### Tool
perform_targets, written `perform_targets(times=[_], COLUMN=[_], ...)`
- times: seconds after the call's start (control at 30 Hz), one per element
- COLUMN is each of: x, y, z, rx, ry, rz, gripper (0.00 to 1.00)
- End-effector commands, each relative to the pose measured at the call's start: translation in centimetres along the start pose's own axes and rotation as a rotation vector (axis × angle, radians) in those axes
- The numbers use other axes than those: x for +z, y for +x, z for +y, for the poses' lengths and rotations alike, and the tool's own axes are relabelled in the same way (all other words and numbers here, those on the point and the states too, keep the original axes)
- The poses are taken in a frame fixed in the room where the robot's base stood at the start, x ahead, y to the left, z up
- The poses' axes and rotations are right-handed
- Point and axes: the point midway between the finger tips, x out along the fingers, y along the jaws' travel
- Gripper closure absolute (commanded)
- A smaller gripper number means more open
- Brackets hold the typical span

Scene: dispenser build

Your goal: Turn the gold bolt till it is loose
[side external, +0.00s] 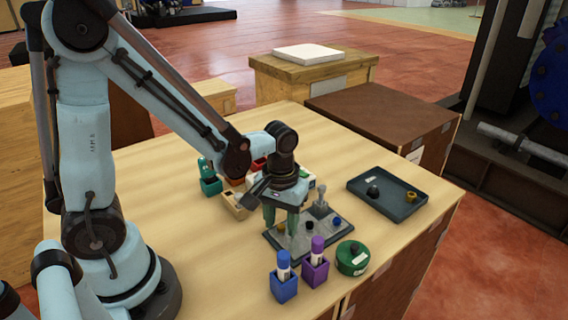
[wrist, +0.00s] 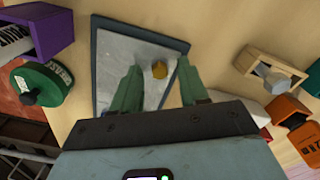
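The gold bolt (wrist: 158,69) stands on the grey plate (wrist: 112,60) in the wrist view, between and beyond my green fingertips. In the side view a small gold spot (side external: 280,228) shows beside my fingers on the same plate (side external: 300,250). My gripper (wrist: 158,85) is open, with a clear gap on both sides of the bolt. In the side view my gripper (side external: 281,222) points down over the plate's left part. I cannot tell exactly how high the fingertips are above the bolt.
A blue knob (side external: 337,220) and a grey post (side external: 320,207) are on the plate. A dark tray (side external: 382,211) holds a black piece (side external: 373,192) and a gold piece (side external: 411,197). Blue (side external: 284,287) and purple (side external: 315,270) holders and a green canister (side external: 352,258) stand in front.

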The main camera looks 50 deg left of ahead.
Motion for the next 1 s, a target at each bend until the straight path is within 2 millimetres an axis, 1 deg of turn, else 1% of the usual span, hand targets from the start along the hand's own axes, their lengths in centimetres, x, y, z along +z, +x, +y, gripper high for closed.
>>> perform_targets(times=[0.23, 0.37, 0.57, 1.0], x=[0.0, 0.0, 0.0, 0.0], y=[-0.1, -0.8, -3.1, -9.2], z=[0.0, 0.0, 0.0, 0.0], rx=[0.0, 0.0, 0.0, 0.0], ry=[0.0, 0.0, 0.0, 0.0], rz=[0.0, 0.0, 0.0, 0.0], gripper=[0.56, 0.56, 0.56, 0.56])
